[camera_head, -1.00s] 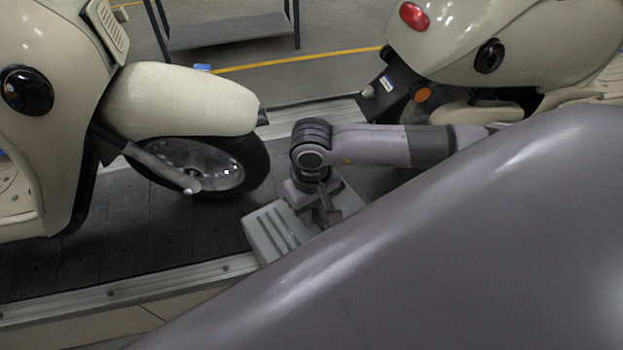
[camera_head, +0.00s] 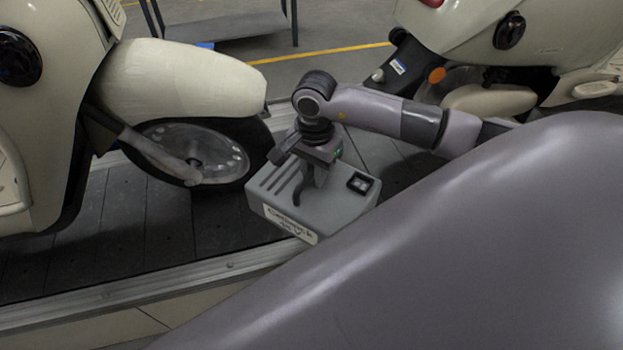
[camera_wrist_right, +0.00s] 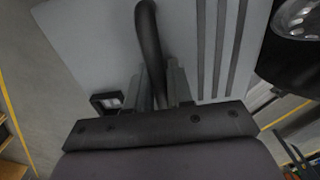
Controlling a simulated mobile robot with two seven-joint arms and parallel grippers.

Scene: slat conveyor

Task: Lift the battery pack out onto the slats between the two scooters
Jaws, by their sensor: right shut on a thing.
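The battery pack (camera_head: 335,208) is a grey box with slots, a dark handle, a black socket and a white label on its front side. My right gripper (camera_head: 308,182) is shut on the pack's handle from above. In the right wrist view the gripper fingers (camera_wrist_right: 160,88) close on the dark handle (camera_wrist_right: 149,40), over the pack's grey top (camera_wrist_right: 90,40). The pack is between the left scooter (camera_head: 180,90) and the right scooter (camera_head: 490,40). Its underside is hidden, so its height above the slats (camera_head: 225,232) is hard to judge. My left gripper is not in view.
The left scooter's front wheel (camera_head: 200,158) is close to the pack's left end. A metal rail (camera_head: 190,276) runs along the conveyor's near edge. Dark slats lie bare below the left scooter. A large grey part of my own body covers the lower right.

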